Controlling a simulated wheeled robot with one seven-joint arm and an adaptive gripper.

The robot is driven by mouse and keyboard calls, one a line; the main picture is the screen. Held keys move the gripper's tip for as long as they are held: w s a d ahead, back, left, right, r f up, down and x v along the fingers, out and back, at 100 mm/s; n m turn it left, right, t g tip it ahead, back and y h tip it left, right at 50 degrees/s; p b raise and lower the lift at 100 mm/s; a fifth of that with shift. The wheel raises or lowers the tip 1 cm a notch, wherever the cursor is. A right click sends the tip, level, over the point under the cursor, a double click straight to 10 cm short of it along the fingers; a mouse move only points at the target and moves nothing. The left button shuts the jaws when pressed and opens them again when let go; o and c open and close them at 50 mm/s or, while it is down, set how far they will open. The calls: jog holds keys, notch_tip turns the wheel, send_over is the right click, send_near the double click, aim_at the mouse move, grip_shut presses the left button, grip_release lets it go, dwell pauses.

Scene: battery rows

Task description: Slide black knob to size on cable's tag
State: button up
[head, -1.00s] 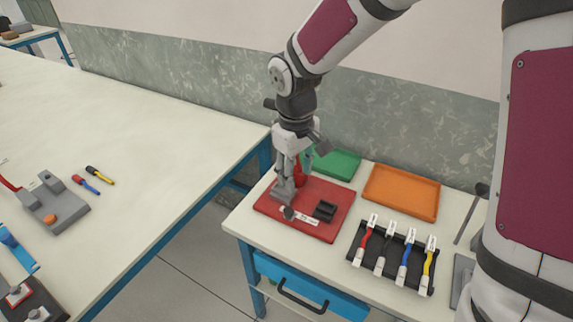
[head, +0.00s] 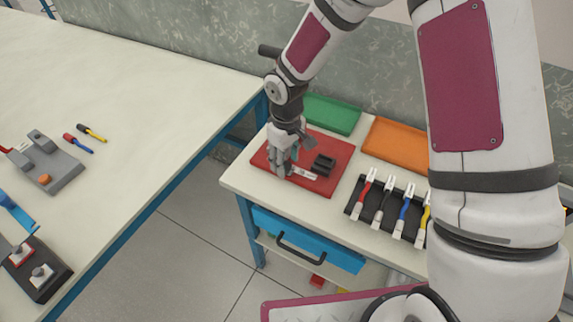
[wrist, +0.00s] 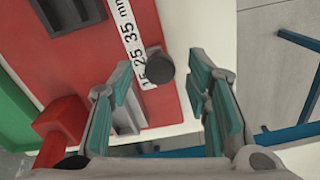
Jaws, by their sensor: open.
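The black knob (wrist: 159,66) shows in the wrist view beside a white scale strip (wrist: 126,28) with printed numbers, of which 25, 35 and "mm" are legible. The knob is near the strip's low-number end, which it partly hides. My gripper (wrist: 160,88) is open, with one teal-padded finger on each side of the knob's position and no clear contact. In the head view my gripper (head: 283,170) is over the front left of the red board (head: 340,168) and hides the knob. Cables with white tags (head: 371,174) lie in a black rack; their print is too small to read.
A black block (head: 323,163) and, in the wrist view, a red part (wrist: 62,117) stand on the board. A green tray (head: 333,112) and an orange tray (head: 398,140) lie behind. A blue drawer (head: 305,238) is below. Another bench (head: 150,110) stands left.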

aim_at(298, 178)
jog(key=shift+f, duration=1.3)
jog(key=shift+c, duration=0.5)
grip_shut()
jog(key=shift+s+d+r+p, duration=0.1)
jog(key=shift+s+d+p, duration=0.15)
jog(key=shift+s+d, duration=0.25)
jog(key=shift+s+d+p, duration=0.25)
jog(key=shift+s+d, duration=0.05)
jog(key=shift+d, duration=0.35)
jog(key=shift+s+d, duration=0.2)
jog(key=shift+d, duration=0.15)
jog(key=shift+o, duration=0.5)
grip_release()
